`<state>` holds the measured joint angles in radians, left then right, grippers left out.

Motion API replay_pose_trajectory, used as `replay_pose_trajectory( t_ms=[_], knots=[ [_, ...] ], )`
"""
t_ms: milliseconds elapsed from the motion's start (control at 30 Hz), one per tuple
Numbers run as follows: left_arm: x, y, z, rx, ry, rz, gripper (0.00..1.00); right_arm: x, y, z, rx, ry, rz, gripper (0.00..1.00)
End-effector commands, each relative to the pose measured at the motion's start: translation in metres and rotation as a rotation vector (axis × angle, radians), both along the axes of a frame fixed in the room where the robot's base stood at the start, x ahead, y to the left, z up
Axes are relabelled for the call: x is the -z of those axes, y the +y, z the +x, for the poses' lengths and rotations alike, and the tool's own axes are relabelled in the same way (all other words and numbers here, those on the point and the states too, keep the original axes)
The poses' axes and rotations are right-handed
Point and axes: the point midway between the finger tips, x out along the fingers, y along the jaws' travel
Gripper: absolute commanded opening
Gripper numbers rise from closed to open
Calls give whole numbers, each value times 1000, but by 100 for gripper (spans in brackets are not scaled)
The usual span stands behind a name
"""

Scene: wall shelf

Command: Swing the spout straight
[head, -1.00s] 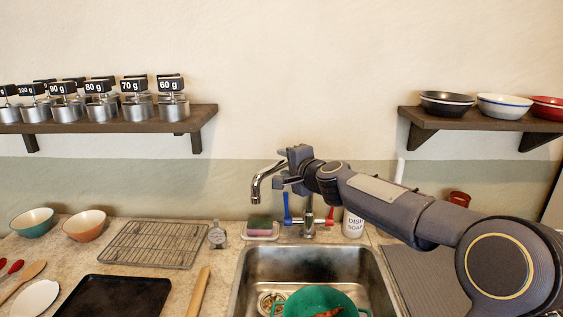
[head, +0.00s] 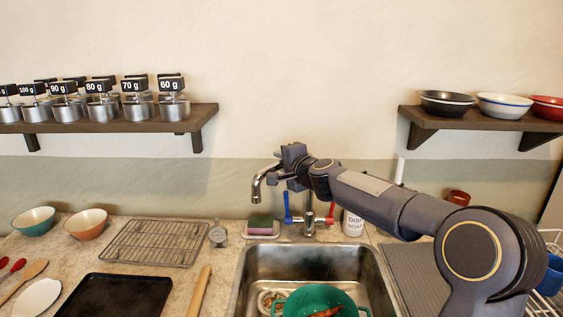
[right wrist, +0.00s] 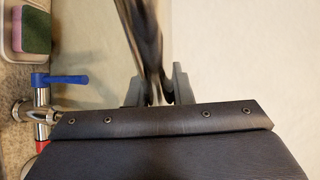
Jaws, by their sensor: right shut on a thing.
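The chrome spout (head: 258,187) of the faucet curves out to the left above the back of the sink, its tip pointing down. It also shows in the right wrist view (right wrist: 140,30), running between the fingers. My right gripper (head: 285,175) is shut on the spout, and its body hides part of the faucet. In the right wrist view its fingers (right wrist: 155,92) stand on both sides of the metal. The faucet has a blue handle (head: 287,207) on the left and a red handle (head: 330,213) on the right. My left gripper is not in view.
The sink (head: 255,265) holds a green colander (head: 318,300). A wall shelf with bowls (head: 425,113) is above my right arm.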

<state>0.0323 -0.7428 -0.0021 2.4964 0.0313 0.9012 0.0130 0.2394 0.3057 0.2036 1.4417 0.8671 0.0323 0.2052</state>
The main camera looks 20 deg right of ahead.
Motion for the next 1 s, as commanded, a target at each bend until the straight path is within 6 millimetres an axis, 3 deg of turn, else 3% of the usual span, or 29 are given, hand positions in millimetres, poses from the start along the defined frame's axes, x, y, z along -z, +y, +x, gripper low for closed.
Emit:
replay_pose_trajectory(
  t_ms=[267, 700, 1000],
  knots=[
    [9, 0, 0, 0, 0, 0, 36, 3, -2, -4, -27, 0, 0, 0],
    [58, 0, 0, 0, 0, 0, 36, 6, -20, -33, -302, -1, -1, 0],
    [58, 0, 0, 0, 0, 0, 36, 1, -36, -52, -516, 2, 0, 0]
  ],
)
